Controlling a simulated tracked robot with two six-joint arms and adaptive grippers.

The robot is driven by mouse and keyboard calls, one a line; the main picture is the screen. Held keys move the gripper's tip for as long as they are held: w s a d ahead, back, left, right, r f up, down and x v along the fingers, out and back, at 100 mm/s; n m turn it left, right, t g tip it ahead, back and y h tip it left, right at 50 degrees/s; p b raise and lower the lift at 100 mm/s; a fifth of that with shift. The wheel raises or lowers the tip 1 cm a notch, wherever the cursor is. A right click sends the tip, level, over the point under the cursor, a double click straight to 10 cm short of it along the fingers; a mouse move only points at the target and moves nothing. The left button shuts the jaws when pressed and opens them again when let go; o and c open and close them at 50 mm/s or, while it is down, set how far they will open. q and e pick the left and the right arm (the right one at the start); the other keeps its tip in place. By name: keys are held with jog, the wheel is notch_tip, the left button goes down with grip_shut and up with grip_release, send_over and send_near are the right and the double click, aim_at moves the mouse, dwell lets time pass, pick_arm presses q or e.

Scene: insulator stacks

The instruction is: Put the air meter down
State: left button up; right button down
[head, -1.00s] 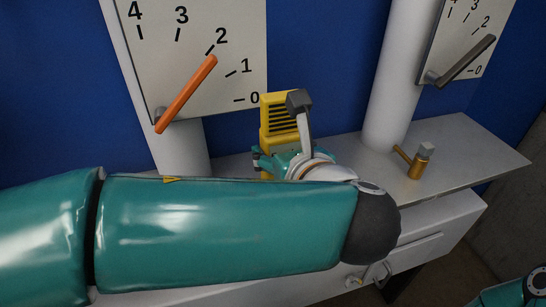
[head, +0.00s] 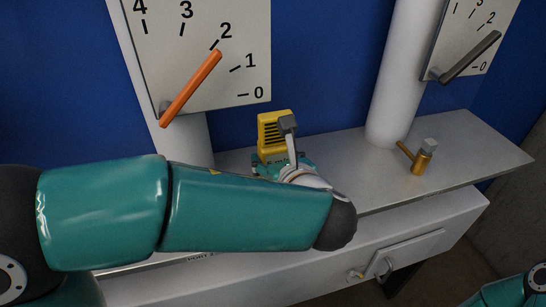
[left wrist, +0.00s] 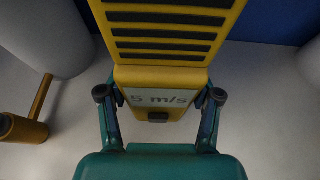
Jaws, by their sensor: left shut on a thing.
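The air meter (head: 271,136) is yellow with dark grille slots and stands roughly upright over the shelf in the head view. In the left wrist view the air meter (left wrist: 165,50) fills the top middle, with "5 m/s" on its display. My left gripper (left wrist: 160,95) is shut on its lower part, one finger on each side. In the head view my left gripper (head: 272,163) is partly hidden behind my arm. I cannot tell whether the meter's bottom touches the shelf.
The grey shelf (head: 455,165) has bare room to the right of the meter. A brass valve (head: 420,160) stands there. Two white pipes rise behind, each with a scale board, one with an orange lever (head: 190,88), one with a grey lever (head: 470,56).

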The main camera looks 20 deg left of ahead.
pick_arm(q)
jog(key=o, duration=1.5)
jog(key=shift+f, duration=0.1)
jog(key=shift+c, duration=0.2)
jog(key=shift+r, duration=0.2)
jog(key=v, duration=1.2)
jog(key=shift+b, duration=0.3)
jog(key=shift+f, duration=0.15)
